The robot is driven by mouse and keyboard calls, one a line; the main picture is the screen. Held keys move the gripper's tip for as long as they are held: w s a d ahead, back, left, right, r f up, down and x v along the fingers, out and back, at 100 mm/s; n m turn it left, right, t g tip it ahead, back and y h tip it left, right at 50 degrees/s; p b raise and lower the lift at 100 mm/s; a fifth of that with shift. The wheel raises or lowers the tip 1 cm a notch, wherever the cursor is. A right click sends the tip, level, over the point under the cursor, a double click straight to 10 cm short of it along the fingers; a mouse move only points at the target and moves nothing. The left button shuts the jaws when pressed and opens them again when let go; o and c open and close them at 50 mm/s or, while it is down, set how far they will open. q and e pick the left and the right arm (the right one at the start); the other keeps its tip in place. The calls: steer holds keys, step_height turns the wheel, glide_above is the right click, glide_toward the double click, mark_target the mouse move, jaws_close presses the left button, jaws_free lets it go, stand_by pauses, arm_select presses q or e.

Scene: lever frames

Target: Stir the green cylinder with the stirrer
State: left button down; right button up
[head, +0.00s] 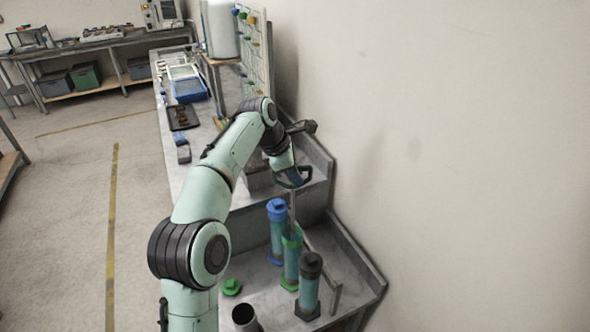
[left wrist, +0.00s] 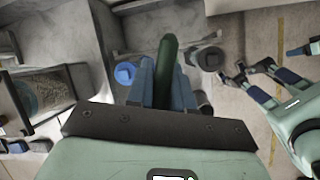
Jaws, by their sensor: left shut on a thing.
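My left gripper (head: 292,180) is shut on the dark green handle of the stirrer, which shows between the fingers in the left wrist view (left wrist: 165,65). The stirrer's grey rod (head: 293,210) points down to the top of the green cylinder (head: 291,262). Its lower end appears to be inside the open mouth; the tip is hidden. The green cylinder stands upright between a blue-capped cylinder (head: 277,230) and a dark-capped cylinder (head: 309,285). My right gripper (left wrist: 254,78) is empty, its fingers apart, at the right of the left wrist view.
A green cap (head: 232,287) lies on the bench left of the cylinders. A dark open cup (head: 245,318) stands at the front. A raised edge (head: 350,255) and the wall bound the bench on the right. A blue tray (head: 188,90) lies farther back.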

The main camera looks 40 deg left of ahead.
mark_target(291, 185)
stand_by(0.3)
arm_select(q)
steer(key=shift+f+b, duration=1.2)
steer(key=shift+f, duration=2.6)
arm_select(e)
steer(key=shift+s+f, duration=0.7)
steer(key=shift+f, duration=0.3)
steer(key=shift+s+f, duration=0.65)
steer(key=shift+f, duration=0.3)
arm_select(q)
step_height(291, 185, down, 8)
steer(key=b, duration=0.3)
steer(key=shift+r+b, duration=0.25)
steer(key=shift+b, duration=0.1)
arm_select(e)
steer(key=shift+g, duration=0.3)
steer(key=f, duration=0.1)
steer(key=s+f, duration=0.1)
steer(key=f, duration=0.1)
steer(key=shift+s+f, duration=0.3)
steer(key=shift+s, duration=0.1)
